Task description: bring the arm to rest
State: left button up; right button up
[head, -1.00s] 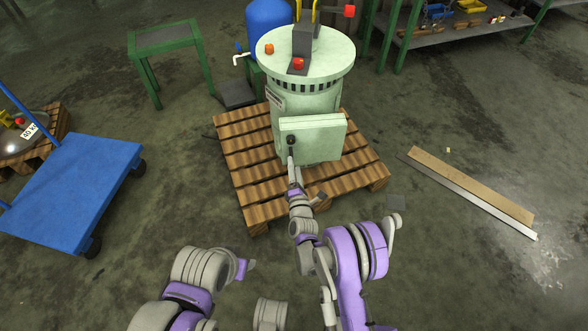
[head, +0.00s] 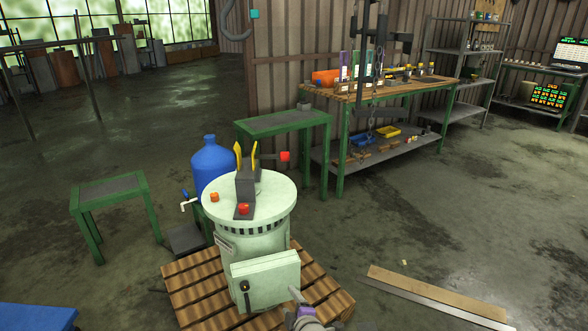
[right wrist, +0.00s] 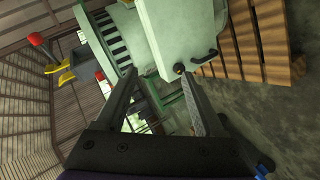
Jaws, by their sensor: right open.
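The pale green disperser (head: 262,220) stands upright on a wooden pallet (head: 185,286). Its front box (head: 268,280) looks closed, with a dark handle (head: 246,298) at its left side. My right gripper (head: 295,296) shows at the bottom of the head view, in front of the box's lower right and clear of the handle. In the right wrist view, my right gripper (right wrist: 160,82) has its two fingers wide apart with nothing held between them. The box (right wrist: 182,32) and its handle (right wrist: 205,58) lie beyond the right finger. My left gripper is out of view.
A blue drum (head: 212,165) and a green stand (head: 108,190) are behind and left of the disperser. A workbench (head: 385,95) stands along the back wall. A plank (head: 430,288) lies on the floor at right. Open floor lies between.

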jog(key=s+d+r+m+g+h, duration=0.1)
jog(key=s+d+r+m+g, duration=0.1)
jog(key=s+d+m, duration=0.5)
jog(key=s+d+r+m+g+h, duration=0.15)
jog(key=s+d, duration=0.35)
jog(key=s, duration=0.5)
jog(key=s+d+f+m+g+h, duration=0.1)
jog(key=s+d+m+g, duration=0.2)
jog(key=s, duration=0.6)
jog(key=s+d+f+m+g+h, duration=0.1)
jog(key=s+d+m, duration=0.4)
jog(key=s, duration=0.4)
pick_arm(q)
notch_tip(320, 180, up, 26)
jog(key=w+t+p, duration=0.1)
jog(key=p, duration=2.2)
pick_arm(e)
notch_tip(320, 180, up, 26)
jog(key=w+a, duration=0.1)
jog(key=shift+w+a+r+m+t, duration=0.15)
jog(key=shift+w+r+m+t, duration=0.1)
jog(key=shift+m+t, duration=0.2)
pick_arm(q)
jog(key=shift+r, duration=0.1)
